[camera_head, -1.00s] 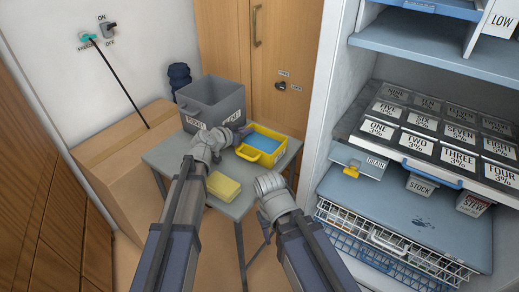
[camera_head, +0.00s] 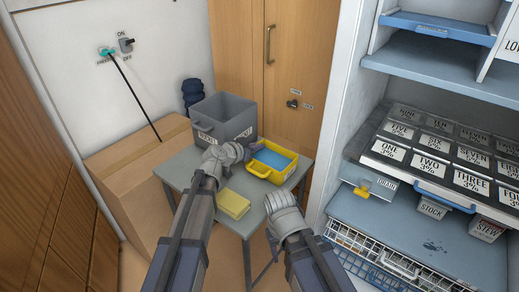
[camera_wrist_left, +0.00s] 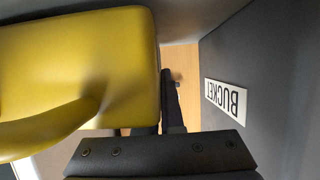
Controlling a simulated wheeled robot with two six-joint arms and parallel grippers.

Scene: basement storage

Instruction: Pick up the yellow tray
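The yellow tray (camera_head: 258,169) with a blue inside sits at the right rear of the small grey table. Its yellow wall and curved handle fill the left of the left wrist view (camera_wrist_left: 70,60). My left gripper (camera_head: 250,149) is at the tray's left rear corner, between it and the grey bucket. In the left wrist view one dark finger shows at the tray's edge; the other is hidden, so its grip is unclear. My right gripper (camera_head: 272,244) hangs low by the table's front right edge, mostly hidden by its wrist, away from the tray.
The grey bucket (camera_head: 212,121) stands behind the tray; its label shows in the left wrist view (camera_wrist_left: 225,98). A yellow sponge-like block (camera_head: 233,204) lies at the table's (camera_head: 178,168) front. A cardboard box (camera_head: 125,170) stands left, shelving (camera_head: 420,235) right, a wooden cabinet (camera_head: 300,60) behind.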

